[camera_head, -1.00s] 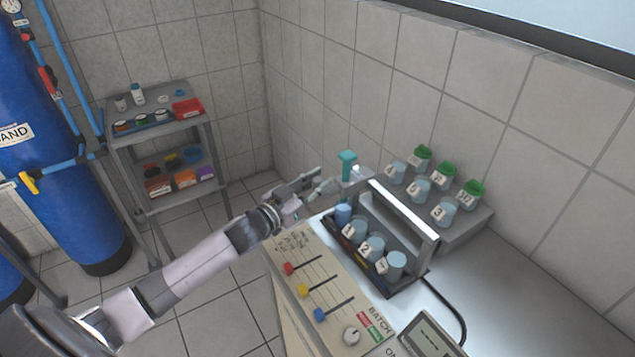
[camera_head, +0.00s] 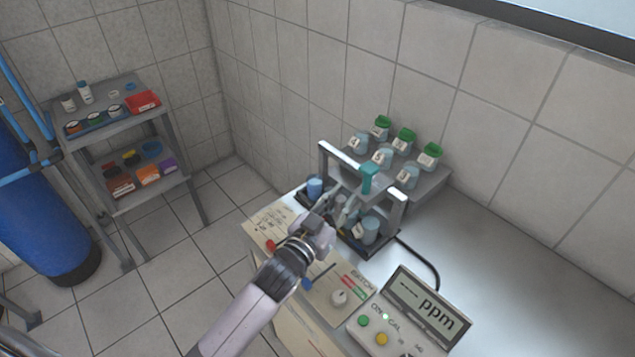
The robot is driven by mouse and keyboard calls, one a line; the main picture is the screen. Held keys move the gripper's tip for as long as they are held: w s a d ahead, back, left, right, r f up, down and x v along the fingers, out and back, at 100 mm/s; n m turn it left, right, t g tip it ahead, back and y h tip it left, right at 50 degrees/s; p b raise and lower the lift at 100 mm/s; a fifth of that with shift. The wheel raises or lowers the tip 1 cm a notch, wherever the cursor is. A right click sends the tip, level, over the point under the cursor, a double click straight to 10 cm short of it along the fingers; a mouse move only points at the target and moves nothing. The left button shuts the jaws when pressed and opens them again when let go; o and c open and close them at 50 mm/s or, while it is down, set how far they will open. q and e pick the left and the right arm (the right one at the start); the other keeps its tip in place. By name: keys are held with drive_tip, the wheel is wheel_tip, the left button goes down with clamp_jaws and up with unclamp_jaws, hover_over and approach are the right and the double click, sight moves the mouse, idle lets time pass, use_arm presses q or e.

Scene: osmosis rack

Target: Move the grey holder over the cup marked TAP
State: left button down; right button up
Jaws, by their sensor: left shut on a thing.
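My left gripper (camera_head: 346,212) reaches over the front of the rack and is shut on the grey holder (camera_head: 355,199), which is mostly hidden by the fingers. The teal probe (camera_head: 367,179) stands upright at the holder, under the bright rail (camera_head: 345,158) and nearer its right end. Below is the row of cups. The blue cup (camera_head: 315,186) shows at the left end and a pale blue cup (camera_head: 370,231) at the right end. The cups between are mostly hidden by the gripper. I cannot read TAP on any cup. My right gripper is not in view.
Several green-lidded and open cups stand on a grey stepped stand (camera_head: 428,182) behind the rack. A black cable (camera_head: 430,262) curves right. The counter at right is clear.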

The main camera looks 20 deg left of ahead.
use_arm(q)
drive_tip(key=d, duration=0.1)
drive_tip(key=s+d, duration=0.1)
drive_tip(key=shift+s+d+f, duration=0.1)
drive_tip(key=shift+s+d, duration=0.2)
drive_tip(key=shift+d, duration=0.05)
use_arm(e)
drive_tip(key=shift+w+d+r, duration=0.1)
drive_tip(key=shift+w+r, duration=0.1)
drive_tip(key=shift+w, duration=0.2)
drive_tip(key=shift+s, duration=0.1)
use_arm(q)
drive_tip(key=c, duration=1.8)
unclamp_jaws()
drive_tip(key=o, duration=0.4)
drive_tip(key=shift+s+d, duration=0.1)
drive_tip(key=shift+d, duration=0.05)
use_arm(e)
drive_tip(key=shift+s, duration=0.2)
